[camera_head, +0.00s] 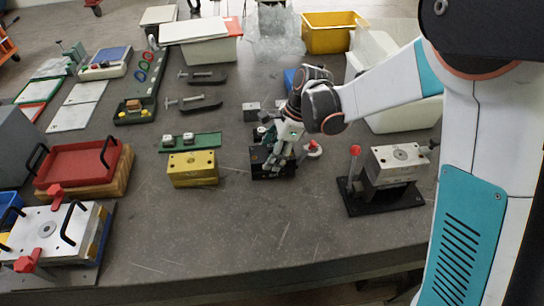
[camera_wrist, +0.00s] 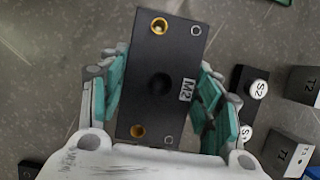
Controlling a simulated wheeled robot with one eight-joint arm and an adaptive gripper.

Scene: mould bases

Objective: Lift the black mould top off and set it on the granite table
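The black mould top (camera_wrist: 158,85), marked M2, fills the middle of the wrist view, with two brass-ringed holes and a dark central recess. In the head view the black mould (camera_head: 268,160) stands on the granite table (camera_head: 235,225) near its middle, partly covered by my gripper. My gripper (camera_head: 282,155) points down over it. In the wrist view my gripper (camera_wrist: 160,95) has one teal-padded finger on each long side of the block, very close to its edges. I cannot tell whether the pads press on it. The seam and lower half are hidden.
A yellow mould block (camera_head: 193,169) stands to the left, with a green tray (camera_head: 190,143) behind it. A metal mould on a black stand (camera_head: 388,175) is to the right. A red-knobbed part (camera_head: 313,149) is close by. The table's front middle is clear.

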